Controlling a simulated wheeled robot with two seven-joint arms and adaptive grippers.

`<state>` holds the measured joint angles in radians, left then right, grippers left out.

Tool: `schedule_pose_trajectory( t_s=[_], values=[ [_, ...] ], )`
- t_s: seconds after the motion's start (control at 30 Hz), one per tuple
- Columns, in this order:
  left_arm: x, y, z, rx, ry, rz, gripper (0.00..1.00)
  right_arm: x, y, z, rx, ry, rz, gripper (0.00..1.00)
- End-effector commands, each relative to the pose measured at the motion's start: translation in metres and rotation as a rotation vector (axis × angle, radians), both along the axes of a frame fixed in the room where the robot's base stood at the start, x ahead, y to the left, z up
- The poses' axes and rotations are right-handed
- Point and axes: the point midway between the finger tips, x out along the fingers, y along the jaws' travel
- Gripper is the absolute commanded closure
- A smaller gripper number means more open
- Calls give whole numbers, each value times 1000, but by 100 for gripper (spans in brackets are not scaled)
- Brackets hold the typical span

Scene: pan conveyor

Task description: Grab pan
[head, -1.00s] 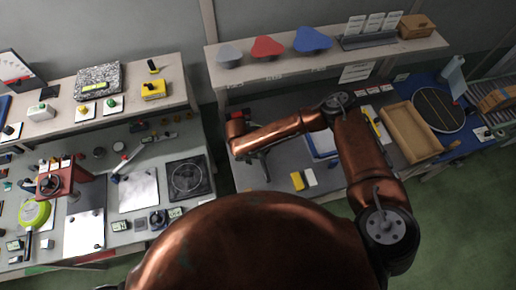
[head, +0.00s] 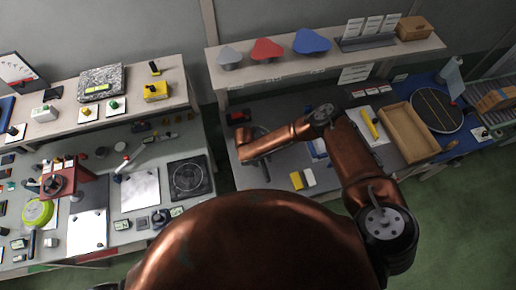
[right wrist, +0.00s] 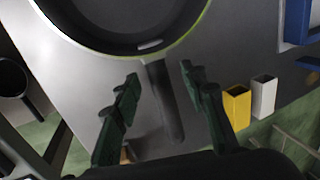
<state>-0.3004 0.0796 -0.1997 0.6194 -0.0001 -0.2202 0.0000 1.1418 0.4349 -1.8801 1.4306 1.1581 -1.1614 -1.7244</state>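A dark pan (right wrist: 125,25) with a thin green rim fills the top of the right wrist view. Its dark handle (right wrist: 166,105) points down toward my right gripper (right wrist: 159,74). That gripper is open, one finger on each side of the handle with gaps visible. In the head view my right arm hides most of the pan and gripper above the right bench. A green pan (head: 37,212) with a dark handle lies on the left bench. My left gripper is not in view.
A yellow block (right wrist: 236,106) and a white block (right wrist: 263,97) stand right of the handle. In the head view, a wooden tray (head: 431,150) and a shelf (head: 350,55) with coloured pieces are farther off. A black burner plate (head: 188,178) is on the left bench.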

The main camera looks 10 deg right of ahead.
Motion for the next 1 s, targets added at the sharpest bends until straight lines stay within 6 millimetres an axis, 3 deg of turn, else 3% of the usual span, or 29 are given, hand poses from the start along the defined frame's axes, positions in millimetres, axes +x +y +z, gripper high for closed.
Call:
schedule_pose_trajectory(
  t_s=[0.57, 1.0],
  values=[
    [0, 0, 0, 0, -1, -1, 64, 0, 0, 0, 0, 0, -1, 100],
    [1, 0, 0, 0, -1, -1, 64, 0, 0, 1, 0, 0, -1, 100]
  ],
)
